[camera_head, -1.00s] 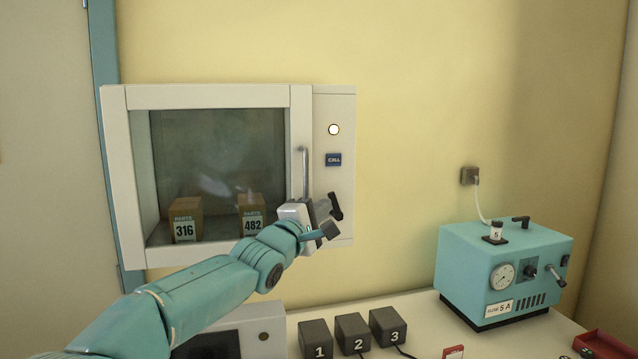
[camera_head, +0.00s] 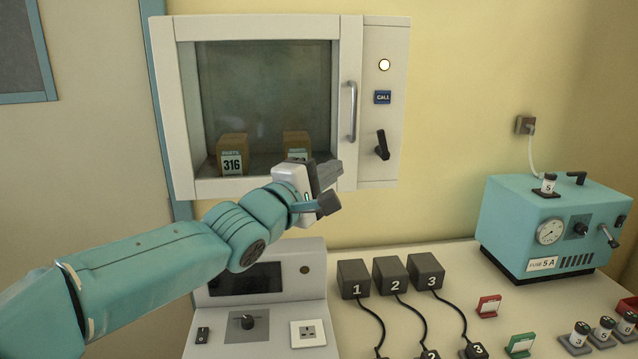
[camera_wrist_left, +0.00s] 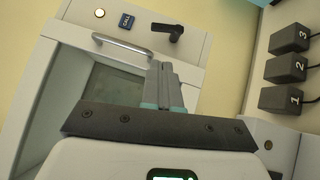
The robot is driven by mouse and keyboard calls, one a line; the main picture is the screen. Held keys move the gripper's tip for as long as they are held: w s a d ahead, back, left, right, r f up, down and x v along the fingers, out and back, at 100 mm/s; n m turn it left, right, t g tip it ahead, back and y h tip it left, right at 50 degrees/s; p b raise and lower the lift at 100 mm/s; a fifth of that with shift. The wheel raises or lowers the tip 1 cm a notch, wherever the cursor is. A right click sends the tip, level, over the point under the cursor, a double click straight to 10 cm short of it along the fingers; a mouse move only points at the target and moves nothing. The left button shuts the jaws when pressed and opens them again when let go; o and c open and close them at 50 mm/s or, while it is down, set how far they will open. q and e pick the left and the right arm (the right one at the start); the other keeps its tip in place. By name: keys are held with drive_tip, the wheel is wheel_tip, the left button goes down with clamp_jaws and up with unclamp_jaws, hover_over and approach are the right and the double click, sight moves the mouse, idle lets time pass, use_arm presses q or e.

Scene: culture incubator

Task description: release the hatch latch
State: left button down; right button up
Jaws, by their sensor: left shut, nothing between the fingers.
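The hatch (camera_head: 265,100) is a white wall cabinet with a glass window and a vertical bar handle (camera_head: 351,112). Its black latch lever (camera_head: 382,146) sits on the right panel, tilted slightly off upright; the latch also shows in the left wrist view (camera_wrist_left: 163,30). My left gripper (camera_head: 330,190) is in front of the hatch's lower right edge, left of and below the latch in the head view and apart from it. Its fingers are shut and empty; they show in the left wrist view (camera_wrist_left: 165,85). My right gripper is in neither view.
A lit round lamp (camera_head: 384,65) and a blue CALL plate (camera_head: 382,97) are above the latch. Boxes, one marked 316 (camera_head: 232,155), stand behind the window. Below are a grey console (camera_head: 262,290), numbered black blocks (camera_head: 393,272) and a teal machine (camera_head: 550,235) on the bench.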

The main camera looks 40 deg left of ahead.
use_arm(q)
drive_tip(key=shift+s+d+f, duration=0.1)
drive_tip(key=shift+s+f, duration=0.1)
drive_tip(key=shift+s, duration=1.25)
